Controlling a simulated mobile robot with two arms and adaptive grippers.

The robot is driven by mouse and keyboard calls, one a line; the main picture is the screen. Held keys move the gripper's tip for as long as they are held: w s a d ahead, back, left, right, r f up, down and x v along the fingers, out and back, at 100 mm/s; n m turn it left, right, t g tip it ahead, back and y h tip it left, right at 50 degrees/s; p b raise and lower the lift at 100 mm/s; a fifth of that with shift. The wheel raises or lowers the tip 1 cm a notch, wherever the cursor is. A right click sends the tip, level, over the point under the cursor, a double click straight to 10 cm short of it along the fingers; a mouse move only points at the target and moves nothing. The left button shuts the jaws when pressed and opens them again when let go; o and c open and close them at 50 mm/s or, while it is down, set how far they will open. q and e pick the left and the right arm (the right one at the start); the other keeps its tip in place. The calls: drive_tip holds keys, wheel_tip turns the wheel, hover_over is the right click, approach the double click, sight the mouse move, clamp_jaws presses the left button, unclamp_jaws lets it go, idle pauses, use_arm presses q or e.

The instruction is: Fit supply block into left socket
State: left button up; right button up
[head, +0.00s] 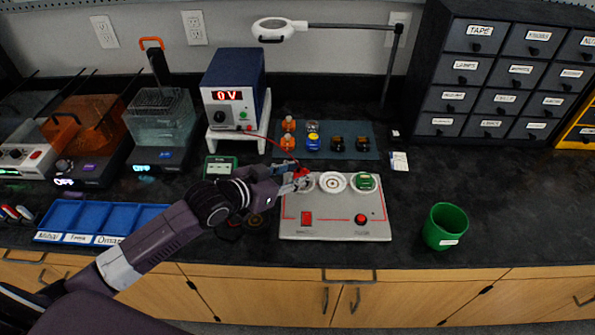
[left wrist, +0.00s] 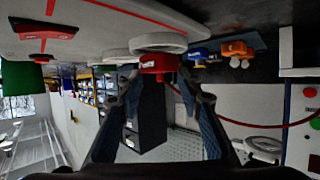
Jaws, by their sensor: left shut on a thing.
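My left gripper (head: 292,180) is shut on a small red block (head: 302,174) at the left end of the socket row. In the left wrist view, which is upside down, the red block (left wrist: 157,64) with a white label sits between my fingertips (left wrist: 160,82). It is right at the white ring of the left socket (left wrist: 158,42); I cannot tell how far it is in. The grey board (head: 333,222) also has an empty-looking middle socket (head: 333,182) and a right socket holding a green block (head: 367,182). My right gripper is not in view.
A power supply (head: 233,85) reads 0 V; a red wire (head: 258,137) runs from it toward the block. Several small parts lie on a dark mat (head: 350,150). A green cup (head: 445,226) stands right of the board, a blue tray (head: 100,219) left.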

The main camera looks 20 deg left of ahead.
sight(302, 174)
use_arm(q)
drive_tip(key=shift+p, duration=0.35)
idle(0.5)
drive_tip(key=shift+f, duration=0.15)
drive_tip(key=shift+f+b, duration=0.35)
drive_tip(key=shift+f, duration=0.15)
drive_tip(key=o, duration=0.8)
drive_tip(key=shift+o, duration=0.2)
drive_tip(key=p+v, duration=0.3)
drive_tip(key=shift+s+a+r, duration=0.1)
drive_tip(key=shift+s+r, duration=0.05)
drive_tip(key=shift+r, duration=0.1)
drive_tip(key=p+v, duration=0.5)
drive_tip(key=v, duration=0.2)
drive_tip(key=shift+s+p, duration=0.3)
drive_tip(key=shift+p, duration=0.05)
